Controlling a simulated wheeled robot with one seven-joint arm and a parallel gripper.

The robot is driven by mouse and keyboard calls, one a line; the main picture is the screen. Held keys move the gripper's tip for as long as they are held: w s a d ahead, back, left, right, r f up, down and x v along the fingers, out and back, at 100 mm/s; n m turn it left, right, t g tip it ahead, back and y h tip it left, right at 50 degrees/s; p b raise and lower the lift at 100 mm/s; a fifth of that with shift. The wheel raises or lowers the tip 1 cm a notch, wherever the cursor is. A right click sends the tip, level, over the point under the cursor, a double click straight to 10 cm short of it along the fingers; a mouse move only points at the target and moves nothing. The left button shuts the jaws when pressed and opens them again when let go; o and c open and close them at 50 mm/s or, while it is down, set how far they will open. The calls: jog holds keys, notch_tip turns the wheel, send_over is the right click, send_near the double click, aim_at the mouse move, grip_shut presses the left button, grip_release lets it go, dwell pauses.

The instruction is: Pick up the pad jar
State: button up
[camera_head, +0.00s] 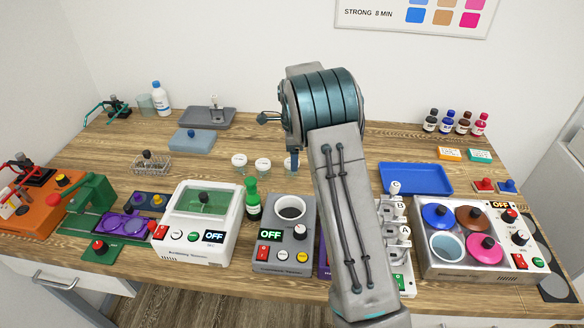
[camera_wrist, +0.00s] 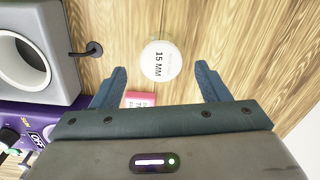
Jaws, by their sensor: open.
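Small round jars with white lids stand mid-table in the head view, one on the left (camera_head: 239,159) and one beside it (camera_head: 263,164). I cannot read their labels there, so I cannot tell which is the pad jar. In the wrist view a white round lid marked "15 MM" (camera_wrist: 161,61) lies just beyond the fingertips, roughly between their lines and untouched. My gripper (camera_wrist: 161,80) is open and empty, with its two blue-grey fingers wide apart. In the head view my arm hides most of the gripper.
A grey machine with a round well (camera_head: 290,208) stands near the jars, with a green bottle (camera_head: 253,200) to its left. A pink labelled block (camera_wrist: 139,99) lies close to the left finger. A blue tray (camera_head: 416,178) is to the right.

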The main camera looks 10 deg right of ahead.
jog(key=shift+w+a+f+p, duration=0.1)
jog(key=shift+f+p, duration=0.35)
jog(key=shift+f, duration=1)
jog(key=shift+w+a+f+p, duration=0.1)
jog(key=shift+f+p, duration=0.35)
jog(key=shift+f, duration=1)
jog(key=c, duration=1.1)
